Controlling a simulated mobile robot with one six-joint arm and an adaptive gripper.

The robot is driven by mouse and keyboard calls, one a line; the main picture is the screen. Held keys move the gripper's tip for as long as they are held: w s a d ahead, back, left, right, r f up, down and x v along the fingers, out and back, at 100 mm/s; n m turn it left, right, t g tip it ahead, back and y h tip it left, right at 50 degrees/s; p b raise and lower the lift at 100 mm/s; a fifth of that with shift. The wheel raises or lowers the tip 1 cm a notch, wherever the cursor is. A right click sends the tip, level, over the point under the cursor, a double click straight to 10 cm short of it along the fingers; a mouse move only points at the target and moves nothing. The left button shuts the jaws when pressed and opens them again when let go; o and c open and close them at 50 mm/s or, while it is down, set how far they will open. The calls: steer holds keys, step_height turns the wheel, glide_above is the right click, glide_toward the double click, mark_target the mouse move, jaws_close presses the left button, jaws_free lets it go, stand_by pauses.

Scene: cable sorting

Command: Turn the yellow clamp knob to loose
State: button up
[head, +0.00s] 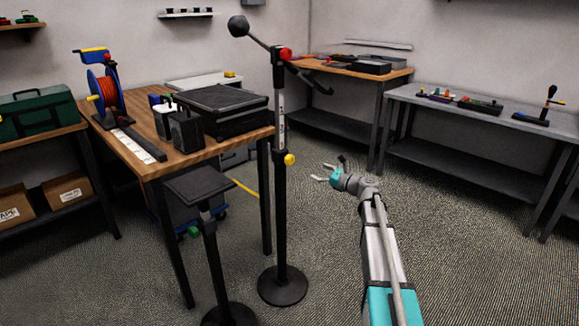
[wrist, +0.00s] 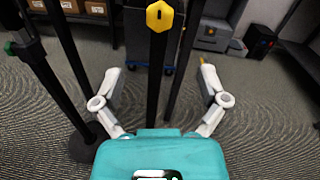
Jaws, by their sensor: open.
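The yellow clamp knob (head: 290,159) sits on the black upright pole (head: 281,215) of a stand with a round base. In the wrist view the knob (wrist: 159,16) shows near the top centre, facing me, with a dark mark down its middle. My gripper (head: 325,174) is open and empty, to the right of the pole and slightly below the knob. In the wrist view my gripper's fingers (wrist: 158,88) spread wide on both sides of the pole's lower part, with the knob above them. The gripper appears apart from the knob.
A wooden table (head: 204,155) with a cable reel (head: 104,85) and black cases stands left behind the pole. A shorter black stand (head: 209,250) is at its front. A red knob (head: 286,54) and a boom arm top the pole. Grey benches line the right; the floor between is open.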

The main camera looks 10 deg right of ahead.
mark_target(292, 161)
steer(key=shift+w, duration=0.1)
stand_by(0.3)
steer(key=x, duration=1.3)
steer(key=shift+w+a, duration=0.15)
steer(key=shift+a, duration=0.1)
steer(key=c, duration=1.1)
